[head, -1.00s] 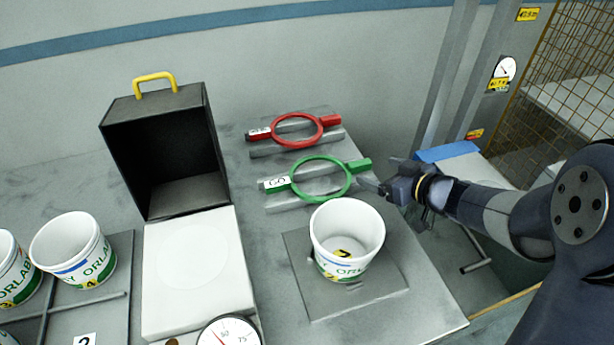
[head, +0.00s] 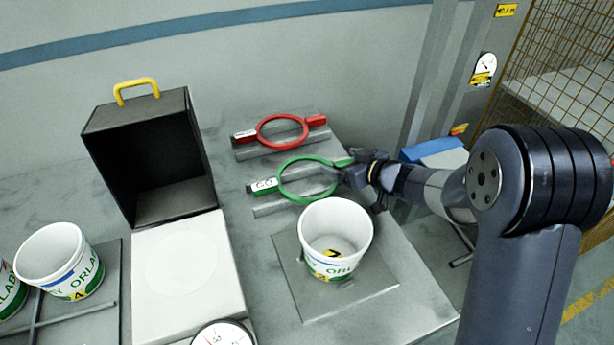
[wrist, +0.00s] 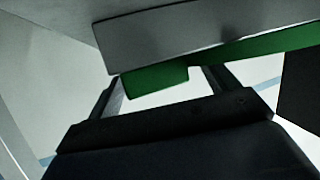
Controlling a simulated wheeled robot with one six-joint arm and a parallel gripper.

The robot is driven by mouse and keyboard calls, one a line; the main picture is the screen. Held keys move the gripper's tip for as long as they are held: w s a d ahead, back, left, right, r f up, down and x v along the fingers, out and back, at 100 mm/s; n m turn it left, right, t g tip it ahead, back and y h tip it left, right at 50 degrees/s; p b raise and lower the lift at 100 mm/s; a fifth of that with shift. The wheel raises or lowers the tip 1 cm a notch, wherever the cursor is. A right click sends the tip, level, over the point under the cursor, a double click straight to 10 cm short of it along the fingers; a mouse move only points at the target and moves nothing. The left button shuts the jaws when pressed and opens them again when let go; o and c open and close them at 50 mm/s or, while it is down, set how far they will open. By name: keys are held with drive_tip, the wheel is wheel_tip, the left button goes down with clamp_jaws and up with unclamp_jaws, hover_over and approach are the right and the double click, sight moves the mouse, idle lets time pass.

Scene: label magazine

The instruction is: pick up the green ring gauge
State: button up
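The green ring gauge (head: 279,181) lies across a grey bar rest on the bench, with a white GO label on its left handle. My gripper (head: 341,172) is at its right handle and partly hides it in the head view. In the wrist view a green handle end (wrist: 155,79) shows between the two fingers of my gripper (wrist: 165,90). The fingers stand apart, with a visible gap on the right side of the handle, so the gripper looks open.
A red ring gauge (head: 260,131) lies behind the green one. A white cup (head: 335,235) stands on a grey plate (head: 290,282) in front. A black open box (head: 140,120) with a yellow handle is at left, beside a white block (head: 150,310). A dial (head: 222,336) shows at the bottom.

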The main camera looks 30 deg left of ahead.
drive_tip(key=c, duration=1.1)
drive_tip(key=shift+r, duration=0.1)
